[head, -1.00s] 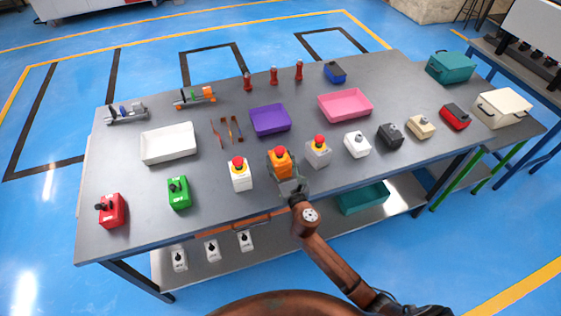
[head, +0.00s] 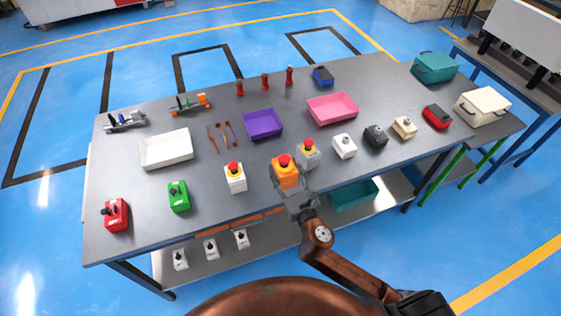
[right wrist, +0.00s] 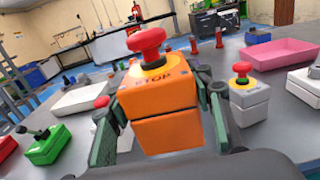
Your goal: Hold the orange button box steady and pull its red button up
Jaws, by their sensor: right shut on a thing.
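The orange button box (head: 286,175) is near the front edge of the table, between a white and a grey button box. Its red mushroom button (head: 284,160) is on top, above a yellow collar. In the right wrist view the box (right wrist: 165,110) faces me with "STOP" on it, and its red button (right wrist: 146,42) points up. My right gripper (head: 290,188) is shut on the box from the front, with a green-grey finger on each side in the wrist view. Nothing holds the red button. I cannot tell whether the box's underside touches the table. My left gripper is not in view.
A grey button box (head: 308,154) stands close on the right, a white one (head: 235,178) on the left, both with red buttons. Green (head: 178,197) and red (head: 116,215) switch boxes are farther left. Purple (head: 263,122) and pink (head: 332,108) trays lie behind.

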